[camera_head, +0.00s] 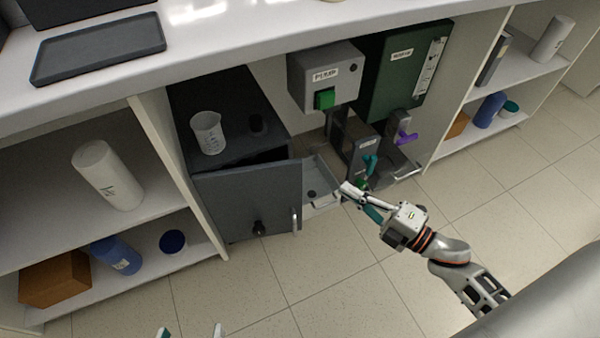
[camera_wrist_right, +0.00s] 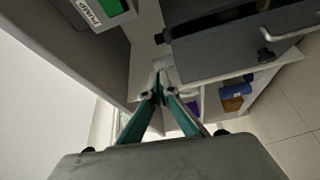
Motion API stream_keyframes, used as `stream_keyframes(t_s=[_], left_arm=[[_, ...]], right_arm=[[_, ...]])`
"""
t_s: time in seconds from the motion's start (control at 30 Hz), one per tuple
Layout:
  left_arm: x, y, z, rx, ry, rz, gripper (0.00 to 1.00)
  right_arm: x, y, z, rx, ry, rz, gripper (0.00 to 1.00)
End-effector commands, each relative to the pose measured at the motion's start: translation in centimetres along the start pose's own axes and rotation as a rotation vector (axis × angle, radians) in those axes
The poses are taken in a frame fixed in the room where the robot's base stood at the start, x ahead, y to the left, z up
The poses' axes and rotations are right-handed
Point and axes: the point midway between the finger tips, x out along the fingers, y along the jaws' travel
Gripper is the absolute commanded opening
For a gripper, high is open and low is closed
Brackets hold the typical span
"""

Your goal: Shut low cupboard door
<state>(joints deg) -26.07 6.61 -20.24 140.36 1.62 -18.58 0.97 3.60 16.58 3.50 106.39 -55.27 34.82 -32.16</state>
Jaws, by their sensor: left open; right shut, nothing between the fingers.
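The low cupboard is a dark grey box (camera_head: 225,100) under the bench. Its grey door (camera_head: 240,205) stands ajar, with a dark gap along its top edge. A pale bar handle (camera_head: 295,222) sits near the door's right edge, and a black knob (camera_head: 258,228) is low on its face. A grey panel with a handle, apparently this door, shows in the right wrist view (camera_wrist_right: 225,55). My right gripper (camera_head: 347,190) is shut and empty, to the right of the door and apart from it; its teal fingers meet in the wrist view (camera_wrist_right: 157,95). My left gripper (camera_head: 191,332) is open at the bottom edge, mostly cut off.
A glass beaker (camera_head: 208,132) stands on the box. A grey tray or drawer (camera_head: 318,180) lies between the door and my right gripper. The pump unit (camera_head: 325,75) and green unit (camera_head: 400,75) are behind. Shelves flank both sides. The floor in front is clear.

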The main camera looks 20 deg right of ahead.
Motion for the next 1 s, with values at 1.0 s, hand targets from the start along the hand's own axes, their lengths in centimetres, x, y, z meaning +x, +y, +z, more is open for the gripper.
stream_keyframes(t_s=[1.0], left_arm=[[0.4,1.6,2.9,-0.157,-0.024,0.027,0.62]], right_arm=[[10.5,-5.6,-0.2,-0.105,0.086,-0.05,0.0]])
